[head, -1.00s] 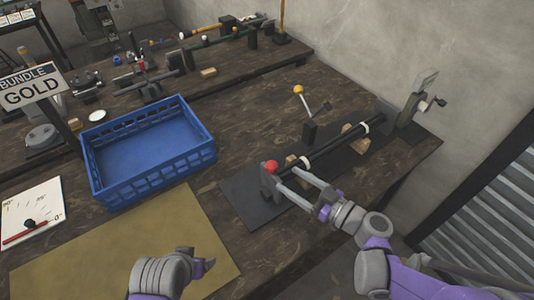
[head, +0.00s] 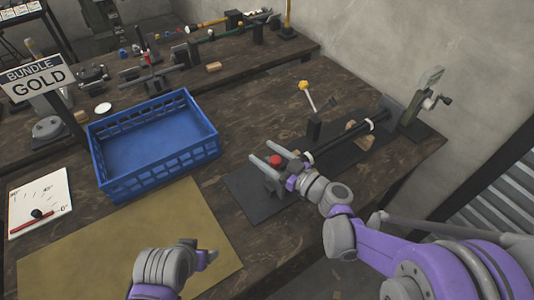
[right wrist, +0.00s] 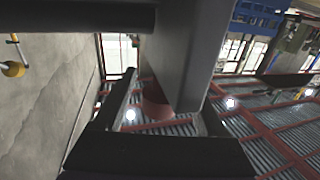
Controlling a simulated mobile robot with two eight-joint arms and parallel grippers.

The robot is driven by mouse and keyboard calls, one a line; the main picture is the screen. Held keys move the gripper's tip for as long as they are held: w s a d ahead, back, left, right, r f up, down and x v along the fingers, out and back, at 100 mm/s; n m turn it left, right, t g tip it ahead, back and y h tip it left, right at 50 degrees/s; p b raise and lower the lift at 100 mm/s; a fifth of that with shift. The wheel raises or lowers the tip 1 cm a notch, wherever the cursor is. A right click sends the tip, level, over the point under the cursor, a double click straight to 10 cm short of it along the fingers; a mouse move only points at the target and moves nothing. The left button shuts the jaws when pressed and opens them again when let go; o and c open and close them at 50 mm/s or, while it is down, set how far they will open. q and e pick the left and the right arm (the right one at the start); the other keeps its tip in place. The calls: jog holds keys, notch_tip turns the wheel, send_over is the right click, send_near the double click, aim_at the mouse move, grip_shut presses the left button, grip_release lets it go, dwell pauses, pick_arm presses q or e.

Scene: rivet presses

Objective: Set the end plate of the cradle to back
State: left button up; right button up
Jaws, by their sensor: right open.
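The cradle lies on a dark mat (head: 250,203). Its long dark rod (head: 343,139) rests over wooden blocks. The near end plate (head: 274,186) is grey with a red knob (head: 275,160) on top, partly hidden by my right gripper (head: 263,152). That gripper is open, with one finger on each side of the knob in the head view; contact cannot be told. In the right wrist view a grey plate (right wrist: 185,45) fills the middle, and a reddish knob (right wrist: 157,98) shows between the fingers. My left gripper (head: 203,249) is over the tan mat, its opening unclear.
A blue crate (head: 107,187) stands left of the cradle. A yellow-knobbed lever (head: 304,85) rises behind the rod. The tan mat (head: 110,245) is clear in front.

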grip_shut()
dwell(0.3)
dwell(1.1)
